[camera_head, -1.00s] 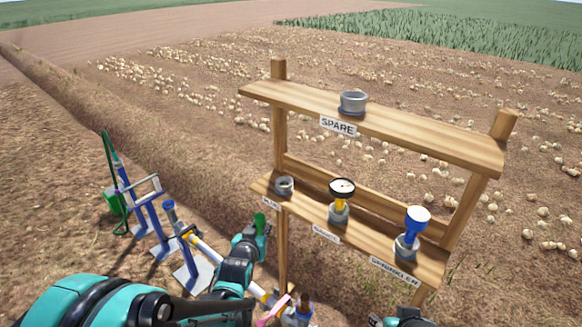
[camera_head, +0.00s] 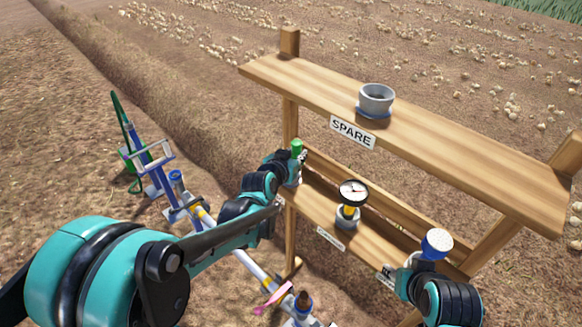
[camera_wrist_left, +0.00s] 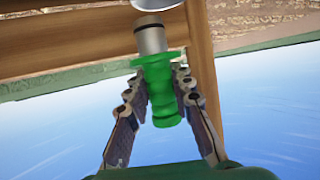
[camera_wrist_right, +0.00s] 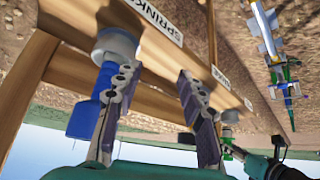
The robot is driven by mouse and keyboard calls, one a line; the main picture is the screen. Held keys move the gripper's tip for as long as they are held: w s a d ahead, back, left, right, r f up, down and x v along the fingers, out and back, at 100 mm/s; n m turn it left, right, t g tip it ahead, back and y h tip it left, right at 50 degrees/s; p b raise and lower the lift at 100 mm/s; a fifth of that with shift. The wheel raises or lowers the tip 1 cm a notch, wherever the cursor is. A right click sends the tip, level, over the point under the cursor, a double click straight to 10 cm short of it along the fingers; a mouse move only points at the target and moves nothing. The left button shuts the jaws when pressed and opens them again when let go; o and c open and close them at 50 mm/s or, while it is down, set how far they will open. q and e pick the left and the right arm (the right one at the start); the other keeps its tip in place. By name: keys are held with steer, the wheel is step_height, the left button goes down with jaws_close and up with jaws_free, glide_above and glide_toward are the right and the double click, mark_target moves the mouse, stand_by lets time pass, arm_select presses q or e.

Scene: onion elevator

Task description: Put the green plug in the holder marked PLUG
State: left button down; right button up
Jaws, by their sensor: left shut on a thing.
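The green plug (camera_head: 297,146) is upright in my left gripper (camera_head: 292,172), at the left end of the lower shelf. In the left wrist view, the fingers (camera_wrist_left: 159,100) are shut on the plug's green body (camera_wrist_left: 160,85). Its grey end with a black ring points at a round grey rim (camera_wrist_left: 168,4), probably the holder marked PLUG, and looks just short of it. In the head view my gripper hides that holder and its label. My right gripper (camera_wrist_right: 155,85) is open and empty, close to the blue sprinkler (camera_wrist_right: 85,122).
The wooden rack's lower shelf (camera_head: 320,212) also carries a gauge (camera_head: 352,195) in a grey holder and the sprinkler (camera_head: 436,243). The upper shelf, marked SPARE, bears an empty grey holder (camera_head: 376,100). A blue-framed pipe stand (camera_head: 150,170) stands at left.

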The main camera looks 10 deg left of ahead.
arm_select(q)
steer(key=f, duration=0.1)
steer(key=a+f+b, duration=0.1)
steer(key=f, duration=0.1)
steer(key=w+a+f, duration=0.1)
steer(key=f, duration=0.1)
steer(key=shift+b, duration=0.4)
steer(key=shift+f, duration=0.2)
steer(key=shift+f, duration=0.2)
steer(key=c, duration=1.3)
jaws_free()
steer(key=shift+r, duration=0.1)
